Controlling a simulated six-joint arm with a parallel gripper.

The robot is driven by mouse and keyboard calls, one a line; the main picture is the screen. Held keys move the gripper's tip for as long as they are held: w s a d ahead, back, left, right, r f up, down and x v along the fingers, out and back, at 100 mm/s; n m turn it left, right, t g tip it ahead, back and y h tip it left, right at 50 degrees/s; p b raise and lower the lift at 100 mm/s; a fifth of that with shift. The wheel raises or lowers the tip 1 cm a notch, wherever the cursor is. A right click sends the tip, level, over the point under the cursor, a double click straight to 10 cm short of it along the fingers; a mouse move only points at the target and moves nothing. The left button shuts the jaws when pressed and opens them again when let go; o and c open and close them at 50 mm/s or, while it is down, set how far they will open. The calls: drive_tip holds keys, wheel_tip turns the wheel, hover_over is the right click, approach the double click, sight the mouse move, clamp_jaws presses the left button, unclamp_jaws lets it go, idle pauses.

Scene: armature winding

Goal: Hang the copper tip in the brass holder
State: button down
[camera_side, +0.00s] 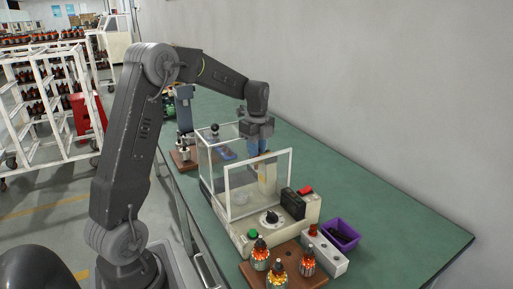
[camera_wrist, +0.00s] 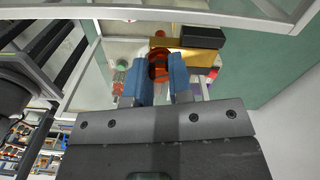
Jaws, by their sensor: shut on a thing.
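My gripper (camera_side: 258,148) points down into the clear-walled box on the bench in the side view. In the wrist view its two blue fingers (camera_wrist: 162,88) are shut on the copper tip (camera_wrist: 158,66), a round orange-red piece just beyond their ends. The brass holder (camera_wrist: 188,46) is a gold block right beside and behind the copper tip in the wrist view. I cannot tell whether tip and holder touch. In the side view, the holder (camera_side: 267,183) shows faintly yellow below the gripper, behind the clear panel; the tip is not clear there.
The framed clear box (camera_side: 227,198) has walls close around my gripper. A control panel with a black knob (camera_side: 269,217) is at its front. Several copper-wound armatures (camera_side: 260,254) stand on a wooden board, near a purple bin (camera_side: 342,236). The green bench (camera_side: 410,222) is clear at right.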

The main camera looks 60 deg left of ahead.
drive_tip(key=c, duration=0.9)
unclamp_jaws()
drive_tip(key=shift+c, duration=0.2)
drive_tip(key=shift+r, duration=0.15)
drive_tip(key=shift+r, duration=2.15)
